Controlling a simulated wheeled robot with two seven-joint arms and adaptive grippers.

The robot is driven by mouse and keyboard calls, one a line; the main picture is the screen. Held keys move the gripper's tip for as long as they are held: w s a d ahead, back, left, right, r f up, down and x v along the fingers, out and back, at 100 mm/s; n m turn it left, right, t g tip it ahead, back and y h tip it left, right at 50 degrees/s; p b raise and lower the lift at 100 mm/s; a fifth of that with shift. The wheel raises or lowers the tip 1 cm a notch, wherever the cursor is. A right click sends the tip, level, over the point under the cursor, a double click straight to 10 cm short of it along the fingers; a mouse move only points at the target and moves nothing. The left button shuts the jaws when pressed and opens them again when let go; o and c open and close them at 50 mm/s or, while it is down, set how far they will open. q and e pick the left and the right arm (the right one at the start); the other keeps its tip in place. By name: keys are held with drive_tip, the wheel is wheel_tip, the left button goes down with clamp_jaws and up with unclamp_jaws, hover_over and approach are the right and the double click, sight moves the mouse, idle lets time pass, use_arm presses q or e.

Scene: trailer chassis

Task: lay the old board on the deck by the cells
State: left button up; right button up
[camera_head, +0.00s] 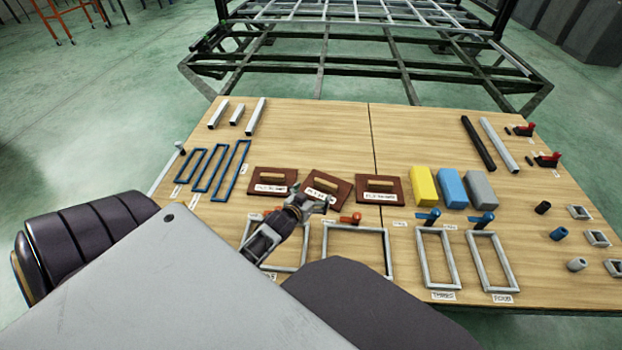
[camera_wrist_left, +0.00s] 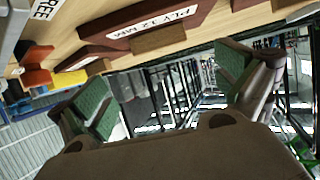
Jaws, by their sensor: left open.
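Three reddish-brown boards with wooden handles and white labels lie in a row on the deck: a left board (camera_head: 264,175), a middle board (camera_head: 341,191) and a right board (camera_head: 392,183). The middle one is turned askew. I cannot tell which is the old board. My left gripper (camera_head: 303,203) is at the middle board's near-left corner, partly covering it. In the left wrist view, the gripper (camera_wrist_left: 165,88) is open with nothing between its green pads; a board labelled PLY 12 MM (camera_wrist_left: 195,18) is beyond them. My right gripper is not in view.
Grey rectangular frames, perhaps the cells, lie along the near side, including a large one (camera_head: 388,250) and a narrow one (camera_head: 421,257). Blue frames (camera_head: 213,170) lie left. Yellow (camera_head: 423,185), blue and grey blocks stand right. Wood is bare behind the boards (camera_head: 320,135).

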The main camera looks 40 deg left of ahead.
use_arm(q)
drive_tip(key=shift+s+r, duration=0.25)
drive_tip(key=shift+s, duration=0.25)
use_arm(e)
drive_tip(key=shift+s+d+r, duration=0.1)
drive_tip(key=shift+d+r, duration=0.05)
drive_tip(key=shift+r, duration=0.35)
use_arm(q)
drive_tip(key=shift+d, duration=0.15)
drive_tip(key=s+d+g, duration=0.1)
drive_tip(key=s+d, duration=0.1)
drive_tip(key=d, duration=0.1)
drive_tip(key=s+d+f+m+g+h, duration=0.1)
drive_tip(key=s+d+g, duration=0.1)
drive_tip(key=s+d, duration=0.1)
drive_tip(key=s+d+g+h, duration=0.1)
drive_tip(key=s+d, duration=0.1)
drive_tip(key=d, duration=0.3)
drive_tip(key=shift+s+f+m, duration=0.3)
drive_tip(key=shift+s+f, duration=0.05)
drive_tip(key=s+d+r+m+g+h, duration=0.2)
drive_tip(key=s+d+g, duration=0.3)
drive_tip(key=s+d, duration=0.5)
drive_tip(key=shift+s+r+m, duration=0.15)
drive_tip(key=shift+s+m, duration=0.25)
drive_tip(key=shift+s, duration=0.4)
